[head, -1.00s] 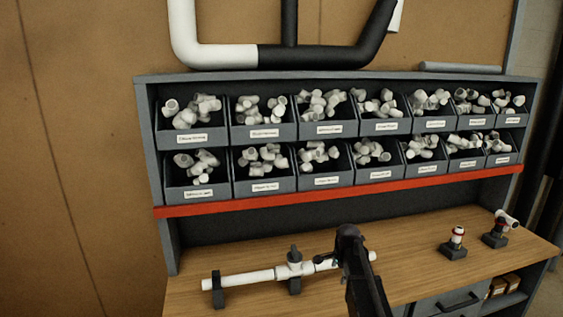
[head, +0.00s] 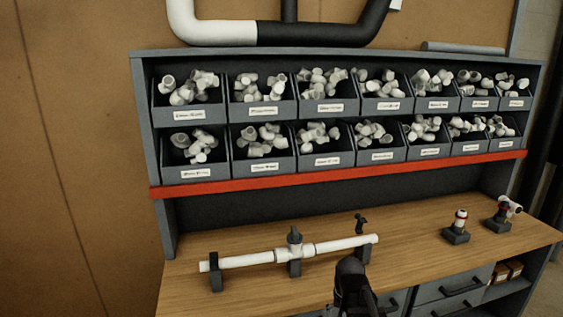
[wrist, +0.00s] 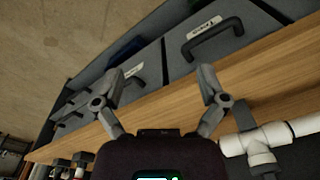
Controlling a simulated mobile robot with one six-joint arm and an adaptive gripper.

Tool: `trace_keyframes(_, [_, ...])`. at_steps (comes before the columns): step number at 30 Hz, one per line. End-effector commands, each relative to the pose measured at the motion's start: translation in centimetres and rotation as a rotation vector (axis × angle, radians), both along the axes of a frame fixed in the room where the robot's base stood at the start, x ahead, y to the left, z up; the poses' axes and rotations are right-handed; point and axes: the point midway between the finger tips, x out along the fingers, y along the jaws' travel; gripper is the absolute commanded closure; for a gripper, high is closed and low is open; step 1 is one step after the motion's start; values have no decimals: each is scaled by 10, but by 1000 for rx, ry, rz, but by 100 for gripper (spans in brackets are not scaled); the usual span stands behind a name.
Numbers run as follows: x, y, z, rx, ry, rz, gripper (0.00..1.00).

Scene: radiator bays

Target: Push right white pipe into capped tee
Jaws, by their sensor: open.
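A white tee (head: 295,252) with a dark cap (head: 295,235) sits in a dark stand on the bench. The right white pipe (head: 345,243) lies in line with the tee's right side; I cannot tell how deep it is seated. The left white pipe (head: 245,260) extends from the other side. My gripper (wrist: 158,80) is open and empty in the wrist view, its fingers spread in front of the bench edge and drawers. In the head view my dark hand shows below the right pipe, apart from it; its fingertips are not clear. A white fitting (wrist: 265,140) shows right in the wrist view.
Two small fittings on dark stands, one (head: 459,226) and another (head: 505,211), stand on the bench at right. A small dark object (head: 361,223) shows just behind the right pipe. Shelves of fitting bins (head: 330,165) rise behind. Drawers (head: 450,285) lie below.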

Motion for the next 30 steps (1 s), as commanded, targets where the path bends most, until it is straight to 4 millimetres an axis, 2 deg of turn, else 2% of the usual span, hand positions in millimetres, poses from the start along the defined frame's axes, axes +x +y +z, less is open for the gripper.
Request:
trace_keyframes(1, [-22, 1, -11, -6, 9, 64, 8])
trace_keyframes(3, [-39, 2, -17, -12, 20, 149, 8])
trace_keyframes(9, [-67, 4, -25, -22, 41, 305, 8])
trace_keyframes(30, [-70, 5, -25, -23, 46, 338, 8])
